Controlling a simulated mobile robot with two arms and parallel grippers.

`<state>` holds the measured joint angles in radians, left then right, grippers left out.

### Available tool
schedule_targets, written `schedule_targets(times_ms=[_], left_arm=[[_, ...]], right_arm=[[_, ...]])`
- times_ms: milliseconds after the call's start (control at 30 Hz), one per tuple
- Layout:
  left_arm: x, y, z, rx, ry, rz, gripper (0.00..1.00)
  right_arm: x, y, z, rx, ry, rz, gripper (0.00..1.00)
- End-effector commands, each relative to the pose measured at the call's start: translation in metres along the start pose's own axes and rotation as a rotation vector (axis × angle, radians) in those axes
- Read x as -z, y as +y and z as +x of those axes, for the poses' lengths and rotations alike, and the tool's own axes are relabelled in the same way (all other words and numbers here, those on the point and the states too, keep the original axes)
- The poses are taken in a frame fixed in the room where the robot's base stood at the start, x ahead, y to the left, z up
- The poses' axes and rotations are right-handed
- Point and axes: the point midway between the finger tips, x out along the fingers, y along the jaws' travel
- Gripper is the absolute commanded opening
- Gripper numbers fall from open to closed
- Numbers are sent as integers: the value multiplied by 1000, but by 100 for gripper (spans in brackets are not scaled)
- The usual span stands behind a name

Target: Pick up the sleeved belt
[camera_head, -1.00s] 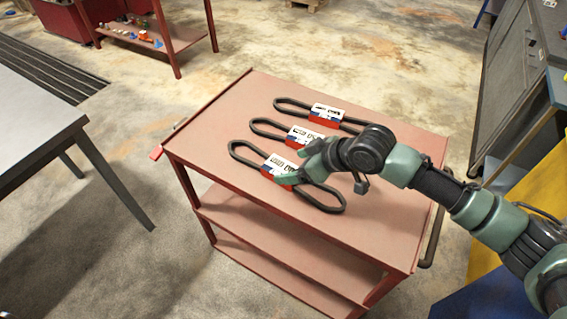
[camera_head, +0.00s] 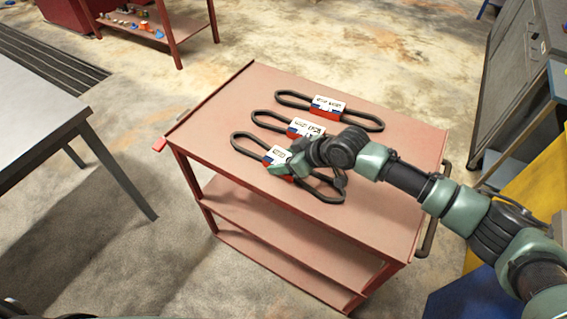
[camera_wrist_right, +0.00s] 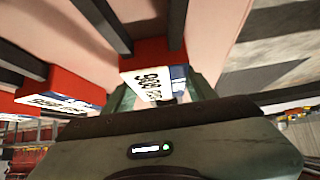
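Three black belts in printed white, red and blue sleeves lie side by side on the red cart's top: a far one (camera_head: 328,106), a middle one (camera_head: 304,128) and a near one (camera_head: 276,157). My right gripper (camera_head: 291,166) is at the near belt's sleeve and covers part of it. In the right wrist view, that sleeve (camera_wrist_right: 150,82) sits between the two fingers (camera_wrist_right: 160,97). Whether the fingers press on it is not clear. The near belt seems to rest on the cart top. My left gripper is not in view.
The red cart (camera_head: 215,115) has lower shelves and bare top around the belts. The other belts lie close beside the near one. A grey table (camera_head: 35,95) stands at left, a dark cabinet (camera_head: 515,80) at right. Another red shelf stands at the back.

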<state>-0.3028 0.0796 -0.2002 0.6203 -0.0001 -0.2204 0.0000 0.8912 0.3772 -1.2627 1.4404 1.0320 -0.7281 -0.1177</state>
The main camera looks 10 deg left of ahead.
Motion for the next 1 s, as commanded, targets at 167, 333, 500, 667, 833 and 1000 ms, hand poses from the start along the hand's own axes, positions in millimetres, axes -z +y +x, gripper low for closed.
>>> schedule_targets(times_ms=[167, 333, 500, 667, 833, 1000], left_arm=[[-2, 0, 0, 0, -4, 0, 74], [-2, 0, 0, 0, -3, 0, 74], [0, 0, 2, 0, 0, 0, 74], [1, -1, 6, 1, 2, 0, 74], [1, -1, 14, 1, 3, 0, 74], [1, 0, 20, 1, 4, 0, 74]], right_arm=[[1, 0, 0, 0, 2, 0, 6], [2, 0, -1, 0, 3, 0, 6], [10, 0, -9, 0, 4, -2, 6], [30, 0, -28, -1, 7, -4, 6], [63, 1, -62, -2, 9, -5, 6], [98, 0, -96, -2, 7, -5, 6]])
